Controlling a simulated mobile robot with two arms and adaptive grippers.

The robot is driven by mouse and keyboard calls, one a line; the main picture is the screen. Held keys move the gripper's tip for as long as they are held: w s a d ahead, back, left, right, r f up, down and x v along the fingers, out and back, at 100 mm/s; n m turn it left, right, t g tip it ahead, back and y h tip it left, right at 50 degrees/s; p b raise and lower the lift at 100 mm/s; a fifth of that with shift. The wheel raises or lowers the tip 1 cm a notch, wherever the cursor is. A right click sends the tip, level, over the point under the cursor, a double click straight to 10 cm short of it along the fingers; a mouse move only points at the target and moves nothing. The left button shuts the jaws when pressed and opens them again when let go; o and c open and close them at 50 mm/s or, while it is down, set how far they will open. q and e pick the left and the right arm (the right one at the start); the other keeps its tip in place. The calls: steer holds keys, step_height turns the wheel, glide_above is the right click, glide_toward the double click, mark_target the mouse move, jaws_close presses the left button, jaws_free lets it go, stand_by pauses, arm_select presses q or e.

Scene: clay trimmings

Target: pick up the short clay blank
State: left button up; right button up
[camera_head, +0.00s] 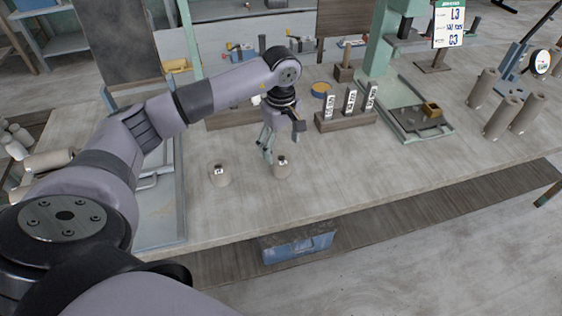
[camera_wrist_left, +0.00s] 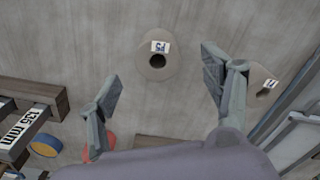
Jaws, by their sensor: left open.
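Two small grey-beige clay blanks with a hole in the top and a white label stand upright on the bench. The right blank (camera_head: 282,169) looks slightly taller than the left blank (camera_head: 219,176). My left gripper (camera_head: 268,147) is open and empty, just behind and left of the right blank in the head view. In the left wrist view, the right blank (camera_wrist_left: 152,70) shows beyond the spread fingertips of my left gripper (camera_wrist_left: 160,88), roughly centred between them and not held. The left blank (camera_wrist_left: 257,82) is partly hidden behind a finger there. My right gripper is not in view.
A wooden rack (camera_head: 347,122) with labelled gauges stands right of the gripper, a blue-yellow round tin (camera_head: 321,89) behind it. A green-edged tray (camera_head: 437,134) and several tall clay cylinders (camera_head: 527,113) are farther right. A metal tray (camera_head: 165,215) lies left. Bench front is clear.

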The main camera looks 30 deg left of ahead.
mark_target(282, 157)
arm_select(q)
step_height(282, 157, down, 5)
steer(key=shift+w+r+p, duration=0.1)
steer(key=shift+w+p, duration=0.05)
steer(key=shift+p, duration=0.9)
steer(key=shift+f, duration=0.3)
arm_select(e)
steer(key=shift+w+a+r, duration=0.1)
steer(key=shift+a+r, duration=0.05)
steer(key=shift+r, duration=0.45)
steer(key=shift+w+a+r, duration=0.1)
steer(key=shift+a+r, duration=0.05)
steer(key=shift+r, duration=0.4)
arm_select(q)
steer(key=shift+c, duration=0.4)
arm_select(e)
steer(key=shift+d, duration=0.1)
arm_select(q)
steer(key=shift+c, duration=1.3)
steer(key=c, duration=1.1)
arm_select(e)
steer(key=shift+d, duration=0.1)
